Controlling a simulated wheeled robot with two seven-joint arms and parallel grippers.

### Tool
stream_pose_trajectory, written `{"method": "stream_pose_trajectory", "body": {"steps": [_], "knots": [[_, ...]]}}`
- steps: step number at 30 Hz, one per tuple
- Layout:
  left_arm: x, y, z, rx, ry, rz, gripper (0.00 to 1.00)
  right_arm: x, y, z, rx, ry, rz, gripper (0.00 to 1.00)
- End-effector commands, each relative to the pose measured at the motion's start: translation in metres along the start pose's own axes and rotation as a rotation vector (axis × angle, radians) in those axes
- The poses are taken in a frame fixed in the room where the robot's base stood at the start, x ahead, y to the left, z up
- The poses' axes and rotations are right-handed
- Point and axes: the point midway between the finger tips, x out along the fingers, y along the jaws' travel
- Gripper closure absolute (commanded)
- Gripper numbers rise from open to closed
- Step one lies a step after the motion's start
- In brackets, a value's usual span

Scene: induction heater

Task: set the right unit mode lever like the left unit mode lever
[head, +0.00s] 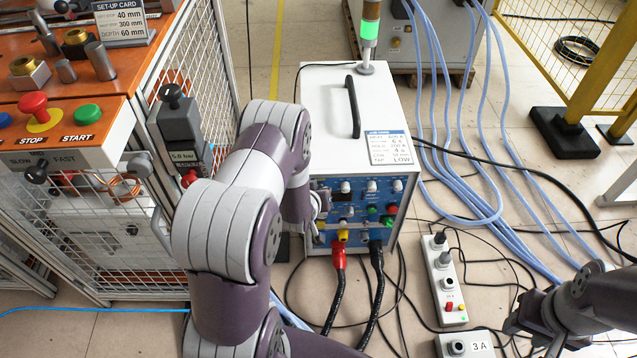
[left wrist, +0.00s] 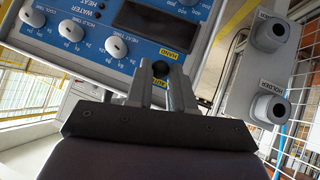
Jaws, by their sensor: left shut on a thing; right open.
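A white cabinet (head: 330,110) with a blue control panel (head: 375,200) stands in the middle of the head view. In the left wrist view the panel (left wrist: 110,45) shows close up, with a black-tipped mode lever (left wrist: 160,68) between yellow labels; one reads HAND, the other is partly covered. My left gripper (left wrist: 158,75) is shut on this lever. In the head view my left gripper (head: 320,205) is at the panel's left side, partly hidden by my arm. My right gripper (head: 513,324) is open and empty at lower right. I cannot identify the other unit's lever.
Red and black cables (head: 338,290) hang from the cabinet's front. A power strip (head: 446,280) stands on the floor to its right. Pale blue hoses (head: 470,120) run behind. An orange bench (head: 60,85) with STOP and START buttons is at left.

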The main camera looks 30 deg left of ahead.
Motion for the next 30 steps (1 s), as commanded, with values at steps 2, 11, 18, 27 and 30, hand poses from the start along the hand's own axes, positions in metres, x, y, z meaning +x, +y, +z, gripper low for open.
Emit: {"method": "stream_pose_trajectory", "body": {"steps": [2,11,18,27,30], "knots": [[-0.005,0.002,-0.007,-0.011,-0.041,-0.005,1.00,-0.016,0.000,-0.002,0.000,0.000,0.000,0.57],[-0.002,0.001,-0.010,-0.040,-0.147,-0.014,1.00,-0.034,0.000,-0.004,0.000,0.000,0.000,0.57],[-0.001,0.001,-0.009,-0.046,-0.172,-0.017,1.00,-0.037,0.000,-0.004,0.000,0.000,0.000,0.57],[-0.001,0.001,-0.009,-0.046,-0.172,-0.016,1.00,-0.036,0.000,-0.004,0.000,0.000,0.000,0.57],[-0.001,0.001,-0.009,-0.046,-0.172,-0.016,0.52,-0.036,0.000,-0.004,0.000,0.000,0.000,0.57]]}}
